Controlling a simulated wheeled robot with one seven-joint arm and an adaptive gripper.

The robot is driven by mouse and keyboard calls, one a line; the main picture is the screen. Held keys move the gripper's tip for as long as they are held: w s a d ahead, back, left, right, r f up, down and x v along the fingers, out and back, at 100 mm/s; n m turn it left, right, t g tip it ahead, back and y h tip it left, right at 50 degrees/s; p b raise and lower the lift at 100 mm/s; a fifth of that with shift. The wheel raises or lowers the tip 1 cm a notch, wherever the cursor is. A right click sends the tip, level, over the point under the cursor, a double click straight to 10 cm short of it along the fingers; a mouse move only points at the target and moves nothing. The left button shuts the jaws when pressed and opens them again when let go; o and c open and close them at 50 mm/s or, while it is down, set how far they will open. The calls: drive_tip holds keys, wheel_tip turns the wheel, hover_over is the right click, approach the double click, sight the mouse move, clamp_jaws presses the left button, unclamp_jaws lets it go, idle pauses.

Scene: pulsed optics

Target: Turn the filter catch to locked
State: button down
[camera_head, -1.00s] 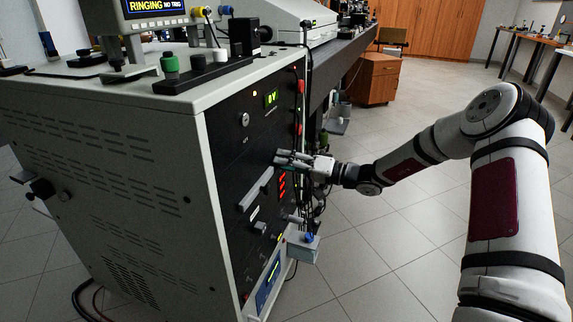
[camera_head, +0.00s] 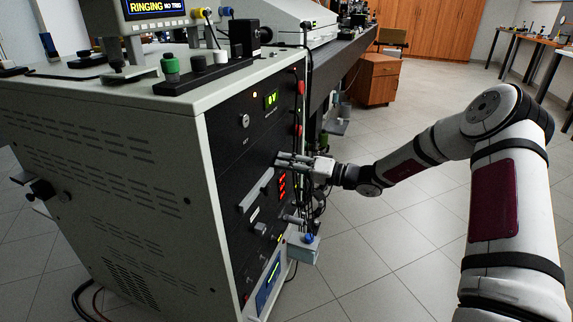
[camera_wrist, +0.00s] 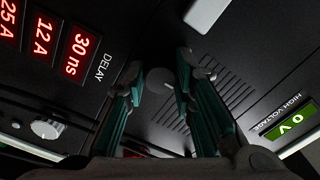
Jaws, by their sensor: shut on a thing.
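My gripper (camera_head: 279,161) is at the black front panel of the grey cabinet, above the light grey bar handle. In the wrist view its two teal-sided fingers (camera_wrist: 160,80) stand either side of a dark round disc (camera_wrist: 163,82), beside a slotted vent (camera_wrist: 215,80). The disc looks like the filter catch. The catch is hidden behind the fingers in the head view. I cannot read its lock marking or its angle.
The bar handle (camera_head: 256,190) sticks out below my gripper. Red readouts (camera_wrist: 75,50) and a green 0 V display (camera_wrist: 290,122) are on the panel. A small blue-topped box (camera_head: 303,246) and cables hang at the cabinet's right edge. Open floor (camera_head: 390,230) lies to the right.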

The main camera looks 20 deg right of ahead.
drive_tip(key=shift+m, duration=0.4)
drive_tip(key=shift+m+p, duration=4.6)
drive_tip(key=shift+m, duration=3.8)
drive_tip(key=c, duration=1.3)
unclamp_jaws()
drive_tip(key=shift+c, duration=0.2)
drive_tip(key=shift+d, duration=0.1)
